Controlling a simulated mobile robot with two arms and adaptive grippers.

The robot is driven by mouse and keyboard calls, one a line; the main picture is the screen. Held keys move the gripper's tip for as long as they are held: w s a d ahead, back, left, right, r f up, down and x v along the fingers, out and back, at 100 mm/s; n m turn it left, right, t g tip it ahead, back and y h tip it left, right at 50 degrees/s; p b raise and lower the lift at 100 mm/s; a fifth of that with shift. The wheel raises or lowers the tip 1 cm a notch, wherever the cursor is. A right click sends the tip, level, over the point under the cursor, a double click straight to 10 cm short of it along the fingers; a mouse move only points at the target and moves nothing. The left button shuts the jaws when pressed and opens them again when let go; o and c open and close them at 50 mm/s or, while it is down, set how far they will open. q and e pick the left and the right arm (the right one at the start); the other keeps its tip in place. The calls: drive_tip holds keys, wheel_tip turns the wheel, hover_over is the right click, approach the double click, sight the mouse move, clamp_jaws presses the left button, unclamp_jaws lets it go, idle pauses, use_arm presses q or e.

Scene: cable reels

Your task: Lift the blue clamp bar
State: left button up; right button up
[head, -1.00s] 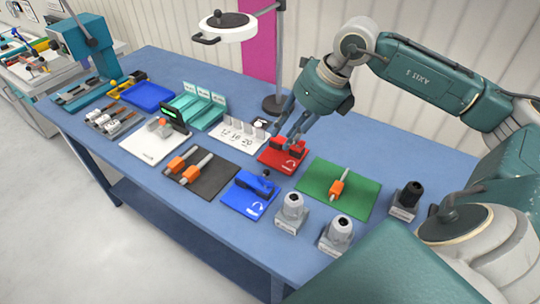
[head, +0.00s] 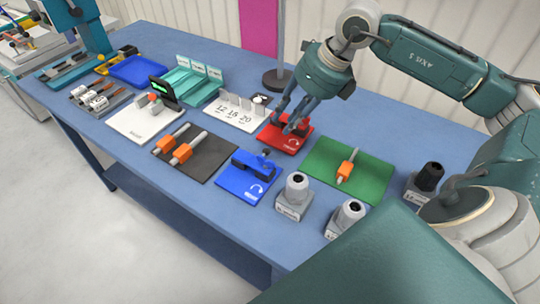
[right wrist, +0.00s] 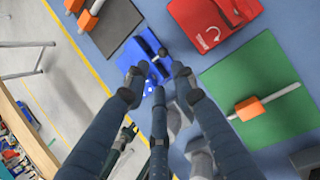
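The blue clamp bar (head: 253,164) lies across a blue base plate (head: 238,186) near the front edge of the table. A small dark knob (head: 266,153) stands by its far end. In the right wrist view the blue plate (right wrist: 133,52) is beyond my fingertips, with the bar partly hidden. My right gripper (head: 288,122) is open and empty. In the head view it overlaps the red clamp plate (head: 277,140); in the wrist view its spread fingers (right wrist: 158,78) point towards the blue plate, apart from the bar. My left gripper is not in view.
A green mat (head: 370,177) with an orange-handled tool lies to the right, a dark mat (head: 212,163) with two more to the left. Grey cable-gland blocks (head: 294,203) stand close on the right of the blue plate. A white number board (head: 230,119) lies behind.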

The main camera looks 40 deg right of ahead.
sight(268, 149)
drive_tip(key=x, duration=0.3)
drive_tip(key=p+x, duration=0.1)
drive_tip(key=x, duration=0.3)
drive_tip(key=p+x, duration=0.1)
drive_tip(key=x, duration=0.3)
drive_tip(key=shift+s+f, duration=0.3)
drive_tip(key=shift+f, duration=0.05)
drive_tip(key=shift+w+f, duration=0.2)
drive_tip(key=shift+f, duration=0.35)
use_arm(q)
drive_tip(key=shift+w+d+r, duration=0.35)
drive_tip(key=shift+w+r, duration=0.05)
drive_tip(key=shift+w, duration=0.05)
use_arm(e)
clamp_jaws()
